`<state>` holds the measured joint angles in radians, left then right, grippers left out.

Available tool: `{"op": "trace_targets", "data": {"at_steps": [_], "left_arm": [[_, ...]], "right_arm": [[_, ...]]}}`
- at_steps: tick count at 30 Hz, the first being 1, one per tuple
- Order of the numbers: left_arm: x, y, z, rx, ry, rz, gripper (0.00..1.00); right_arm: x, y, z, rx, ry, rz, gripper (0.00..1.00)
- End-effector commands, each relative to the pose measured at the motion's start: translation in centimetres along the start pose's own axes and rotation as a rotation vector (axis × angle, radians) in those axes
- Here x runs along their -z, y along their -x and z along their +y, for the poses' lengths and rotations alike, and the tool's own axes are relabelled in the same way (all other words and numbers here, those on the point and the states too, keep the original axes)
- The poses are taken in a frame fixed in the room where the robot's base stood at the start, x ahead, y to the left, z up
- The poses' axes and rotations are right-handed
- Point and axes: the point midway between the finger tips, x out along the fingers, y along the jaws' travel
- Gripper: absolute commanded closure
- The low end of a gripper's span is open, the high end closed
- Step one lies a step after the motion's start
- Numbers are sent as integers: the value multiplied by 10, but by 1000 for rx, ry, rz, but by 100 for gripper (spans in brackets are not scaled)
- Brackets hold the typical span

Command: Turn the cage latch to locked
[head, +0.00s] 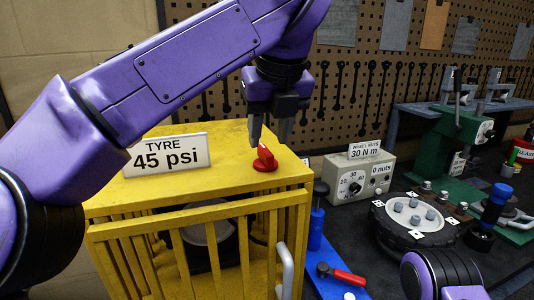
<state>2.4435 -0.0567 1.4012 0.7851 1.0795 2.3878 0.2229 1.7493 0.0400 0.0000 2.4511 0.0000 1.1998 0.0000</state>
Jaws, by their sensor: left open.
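The red cage latch (264,159) is a knob on top of the yellow tyre cage (240,212), near its front right. Its pointed end is turned upward in the head view; I cannot read any lock marking beside it. My left gripper (270,132) points down from above with its two fingers apart. The fingertips are just above and behind the latch in the picture, and nothing shows between them. I cannot tell whether they touch the latch. Part of my right arm shows at the bottom right, but its gripper is out of view.
A sign (167,154) reading "TYRE 45 psi" stands on the cage top. The cage front has a pale handle (285,272). To the right are a wheel-nut torque box (357,183), a hub with nuts (414,222) and a red-handled tool (342,274).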

Motion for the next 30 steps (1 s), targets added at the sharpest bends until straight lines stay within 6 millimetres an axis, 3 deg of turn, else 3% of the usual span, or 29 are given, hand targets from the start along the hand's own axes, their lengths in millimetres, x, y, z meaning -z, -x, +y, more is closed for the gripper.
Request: {"op": "trace_targets", "data": {"at_steps": [1,6,15,19,30], "left_arm": [[0,-15,0,0,0,4,57],[-1,-34,-1,-1,0,3,57],[-2,-36,-1,0,-1,1,57],[-2,-36,-1,-1,-1,1,100],[-2,-38,0,8,-25,0,100]], "right_arm": [[-2,-6,-1,0,0,1,100],[-2,-7,-1,1,-1,2,100],[-2,-7,-1,1,-1,2,100],[-2,-7,-1,1,-1,2,100],[-2,-8,-1,1,-1,2,100]]}}
